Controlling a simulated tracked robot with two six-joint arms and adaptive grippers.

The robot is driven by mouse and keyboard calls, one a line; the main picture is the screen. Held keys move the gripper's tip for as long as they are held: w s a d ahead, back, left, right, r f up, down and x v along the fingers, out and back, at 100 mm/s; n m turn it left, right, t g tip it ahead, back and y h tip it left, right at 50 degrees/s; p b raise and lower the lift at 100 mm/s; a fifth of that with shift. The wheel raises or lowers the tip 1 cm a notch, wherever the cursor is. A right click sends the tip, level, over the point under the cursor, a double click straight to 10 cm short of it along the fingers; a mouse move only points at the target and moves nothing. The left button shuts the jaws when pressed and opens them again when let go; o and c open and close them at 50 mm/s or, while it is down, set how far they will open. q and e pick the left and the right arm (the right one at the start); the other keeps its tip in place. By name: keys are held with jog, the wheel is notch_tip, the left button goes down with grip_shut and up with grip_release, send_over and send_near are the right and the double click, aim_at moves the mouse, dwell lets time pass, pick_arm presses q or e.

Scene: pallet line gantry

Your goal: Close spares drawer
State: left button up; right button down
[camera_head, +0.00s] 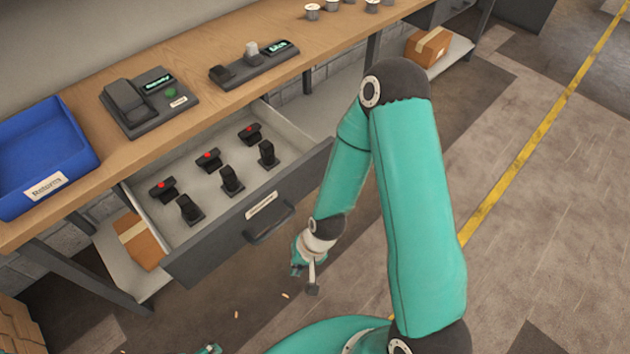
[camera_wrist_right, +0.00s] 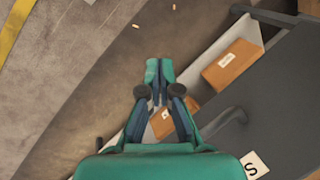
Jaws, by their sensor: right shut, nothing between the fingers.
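The spares drawer (camera_head: 262,222) hangs pulled out from under the wooden bench, with a grey front, a white label and a dark bar handle (camera_head: 270,226). Several small black devices, some with red lights, lie inside it. My right gripper (camera_head: 306,278) is in front of the drawer, to the right of the handle, shut and empty. In the right wrist view its fingers (camera_wrist_right: 159,80) come together, with the handle (camera_wrist_right: 222,122) to their right and apart from them. A small teal piece at the head view's bottom edge may be my left gripper (camera_head: 209,349); its jaws cannot be made out.
The bench top (camera_head: 217,98) carries a blue returns bin (camera_head: 45,150), two dark devices and several small cups. Cardboard boxes (camera_head: 138,240) (camera_head: 428,46) sit on the low shelf. Small scraps lie on the floor before the drawer. Open floor lies to the right.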

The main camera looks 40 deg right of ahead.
jog(key=w+d+r+m+t+h+b, duration=0.1)
jog(key=w+d+r+m+t+b, duration=0.15)
jog(key=d+m+b, duration=0.4)
jog(key=w+d+r+m+t+h+b, duration=0.15)
jog(key=w+d+m+b, duration=0.25)
jog(key=d+m, duration=0.45)
jog(key=s+d+r+m+t+b, duration=0.25)
jog(key=d+r+m+b, duration=0.4)
jog(key=m, duration=0.65)
jog(key=b, duration=0.4)
send_near(311, 174)
notch_tip(311, 174, down, 5)
jog(key=w, duration=0.2)
pick_arm(q)
notch_tip(311, 174, down, 22)
jog(key=shift+f, duration=0.25)
pick_arm(e)
jog(key=shift+w+a+t, duration=0.15)
jog(key=shift+w+t, duration=0.3)
jog(key=shift+w, duration=0.45)
